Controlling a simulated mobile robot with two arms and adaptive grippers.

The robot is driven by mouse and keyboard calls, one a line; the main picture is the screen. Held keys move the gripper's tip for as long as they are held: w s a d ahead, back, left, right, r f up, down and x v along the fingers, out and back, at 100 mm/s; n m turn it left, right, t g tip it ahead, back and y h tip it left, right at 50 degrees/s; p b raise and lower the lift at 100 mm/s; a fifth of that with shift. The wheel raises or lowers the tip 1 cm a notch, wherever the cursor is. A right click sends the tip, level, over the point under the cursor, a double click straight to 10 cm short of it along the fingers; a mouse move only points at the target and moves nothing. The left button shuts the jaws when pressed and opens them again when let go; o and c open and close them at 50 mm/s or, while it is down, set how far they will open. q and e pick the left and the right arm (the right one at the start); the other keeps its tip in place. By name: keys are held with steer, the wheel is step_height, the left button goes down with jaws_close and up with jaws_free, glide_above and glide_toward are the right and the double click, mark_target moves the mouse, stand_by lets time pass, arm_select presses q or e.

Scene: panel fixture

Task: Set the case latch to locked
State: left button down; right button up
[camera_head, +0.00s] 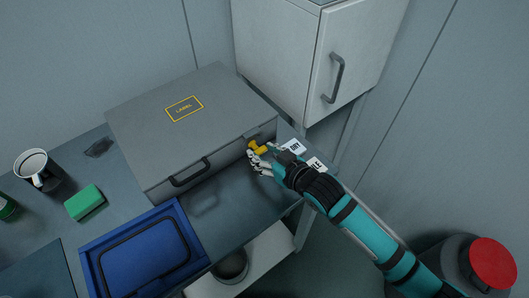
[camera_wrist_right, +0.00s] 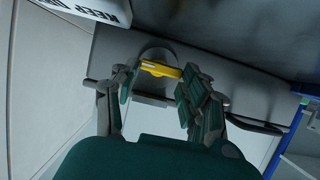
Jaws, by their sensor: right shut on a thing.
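The grey case (camera_head: 150,125) lies closed on the table, with a yellow-framed label on its lid and a dark handle (camera_head: 190,173) on its front. The yellow latch (camera_head: 254,147) is on the case's front near its right end. In the right wrist view the latch (camera_wrist_right: 161,69) lies crosswise on a round grey base, between the fingers. My right gripper (camera_head: 262,160) is at the latch, shut on it; in the right wrist view its fingers (camera_wrist_right: 155,88) stand at both ends of the latch. Fingers partly hide the latch in the head view. My left gripper is not in view.
A blue tray (camera_head: 88,248) stands in front of the case. A mug (camera_head: 36,168) and a green sponge (camera_head: 84,203) are at left. A white cabinet (camera_head: 285,60) hangs behind at right. A red-topped object (camera_head: 493,262) is at lower right.

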steer(key=shift+c, duration=1.2)
steer(key=shift+s+a+r+n+t+h+p, duration=0.15)
steer(key=shift+n+t+h+p, duration=0.25)
steer(key=shift+n+p, duration=0.55)
steer(key=shift+a+f+n+t+h+p, duration=0.1)
steer(key=shift+f+n+t+h+p, duration=0.15)
steer(key=shift+n+h+p, duration=0.25)
steer(key=shift+s+a+n+t, duration=0.1)
steer(key=shift+n+t, duration=0.35)
steer(key=shift+n, duration=0.4)
steer(key=shift+h, duration=0.3)
